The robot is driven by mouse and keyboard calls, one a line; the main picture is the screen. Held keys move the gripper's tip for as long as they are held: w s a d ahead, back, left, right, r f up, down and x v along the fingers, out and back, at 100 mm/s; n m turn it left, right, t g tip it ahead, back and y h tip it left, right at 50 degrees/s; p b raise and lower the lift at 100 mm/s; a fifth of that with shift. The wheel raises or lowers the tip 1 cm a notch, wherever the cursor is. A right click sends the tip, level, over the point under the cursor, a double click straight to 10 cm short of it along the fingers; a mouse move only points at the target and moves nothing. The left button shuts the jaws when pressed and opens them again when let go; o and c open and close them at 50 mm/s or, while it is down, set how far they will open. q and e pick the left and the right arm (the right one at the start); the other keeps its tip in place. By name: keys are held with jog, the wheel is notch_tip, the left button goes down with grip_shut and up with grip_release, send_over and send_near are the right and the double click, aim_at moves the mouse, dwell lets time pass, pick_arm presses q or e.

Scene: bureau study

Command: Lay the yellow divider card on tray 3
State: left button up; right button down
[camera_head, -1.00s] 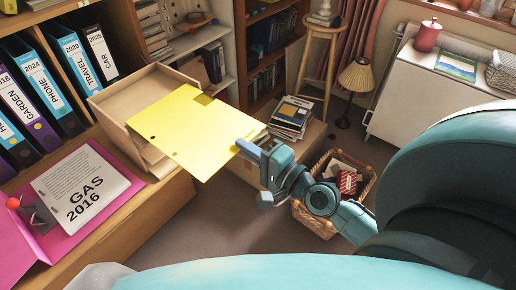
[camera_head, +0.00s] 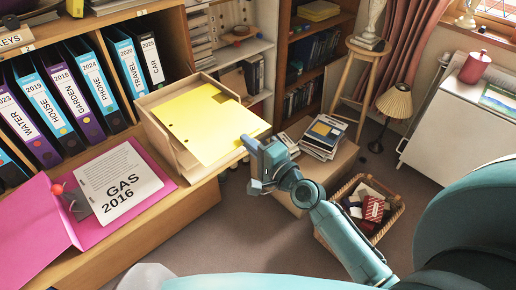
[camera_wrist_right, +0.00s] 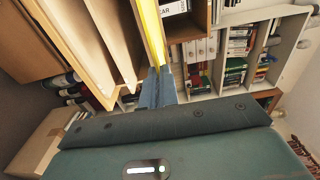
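The yellow divider card (camera_head: 208,122) is a flat sheet with punched holes. In the head view it lies over the open top of a light wooden stack of trays (camera_head: 163,137), its near right edge sticking out past the front. The trays' numbers cannot be read. My right gripper (camera_head: 250,143) is at that near right edge, with its fingertips closed on the card. In the right wrist view the card (camera_wrist_right: 150,35) shows edge-on, running up from the fingertips (camera_wrist_right: 158,75), beside the tray boards (camera_wrist_right: 85,40). My left gripper is not in view.
A pink folder (camera_head: 38,210) with a "GAS 2016" sheet (camera_head: 118,184) lies on the desk left of the trays. Labelled binders (camera_head: 85,82) stand behind. A box with books (camera_head: 325,137) and a wicker basket (camera_head: 388,215) stand on the floor to the right.

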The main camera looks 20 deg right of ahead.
aim_at(235, 132)
jog(key=x, duration=0.5)
jog(key=shift+w+a, duration=0.25)
jog(key=shift+w, duration=0.05)
jog(key=shift+f+b, duration=0.5)
jog(key=shift+b, duration=0.1)
jog(key=c, duration=1.7)
grip_release()
jog(key=shift+s, duration=0.1)
jog(key=o, duration=0.6)
jog(key=shift+c, duration=0.2)
jog(key=v, duration=0.8)
